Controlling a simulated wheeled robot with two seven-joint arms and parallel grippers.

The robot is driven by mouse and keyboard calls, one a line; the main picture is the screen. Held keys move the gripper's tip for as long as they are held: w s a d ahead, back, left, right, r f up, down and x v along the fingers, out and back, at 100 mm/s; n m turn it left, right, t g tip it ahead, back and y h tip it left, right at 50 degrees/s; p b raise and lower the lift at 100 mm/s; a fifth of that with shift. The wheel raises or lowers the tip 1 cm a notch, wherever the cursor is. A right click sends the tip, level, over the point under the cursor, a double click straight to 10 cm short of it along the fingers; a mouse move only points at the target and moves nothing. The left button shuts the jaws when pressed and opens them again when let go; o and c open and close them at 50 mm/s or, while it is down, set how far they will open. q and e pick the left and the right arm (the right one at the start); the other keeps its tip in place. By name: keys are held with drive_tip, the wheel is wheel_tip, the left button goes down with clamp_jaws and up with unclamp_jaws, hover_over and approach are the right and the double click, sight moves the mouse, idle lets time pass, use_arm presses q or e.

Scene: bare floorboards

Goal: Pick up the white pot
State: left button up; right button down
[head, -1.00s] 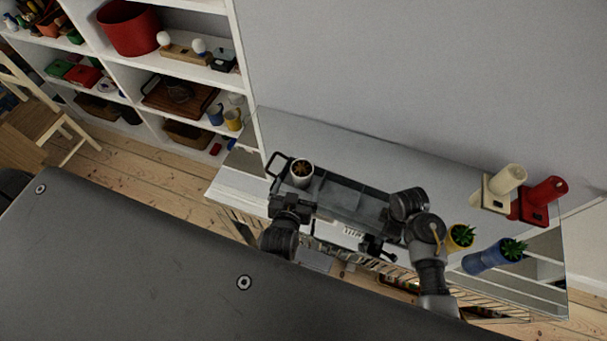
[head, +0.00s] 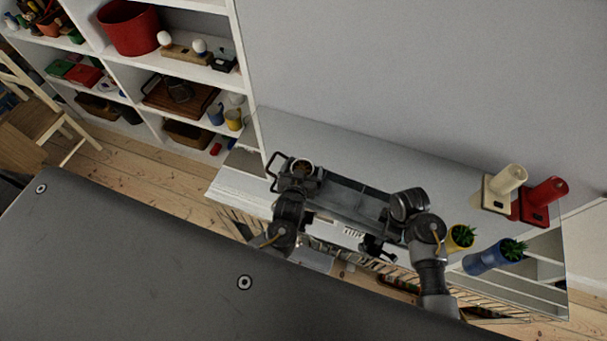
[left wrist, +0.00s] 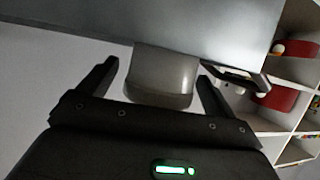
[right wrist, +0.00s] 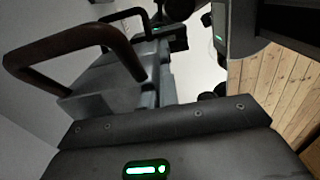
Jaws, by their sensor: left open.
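The white pot (head: 309,163), with brown contents, stands at the left end of a dark grey tray with handles (head: 352,194). In the head view my left gripper (head: 299,176) is at the pot and covers its near side. In the left wrist view the pot (left wrist: 166,74) looks grey in shade and sits between the two spread fingertips, with gaps on both sides. My left gripper is open.
The tray is on a white cabinet (head: 232,191) against the wall. Plants in a yellow pot (head: 461,237) and blue pot (head: 484,258), and cream (head: 507,182) and red (head: 545,197) items, stand right. A white shelf unit (head: 245,75) is at left.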

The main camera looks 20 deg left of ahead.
use_arm(q)
drive_tip(key=shift+w+a+f, duration=0.1)
drive_tip(key=shift+w+f, duration=0.15)
drive_tip(key=shift+w, duration=0.45)
drive_tip(key=c, duration=1.3)
drive_tip(key=shift+o, duration=0.2)
wheel_tip(320, 180, up, 10)
drive_tip(key=shift+r, duration=0.1)
use_arm(e)
drive_tip(key=c, duration=1.6)
unclamp_jaws()
drive_tip(key=shift+r, duration=0.1)
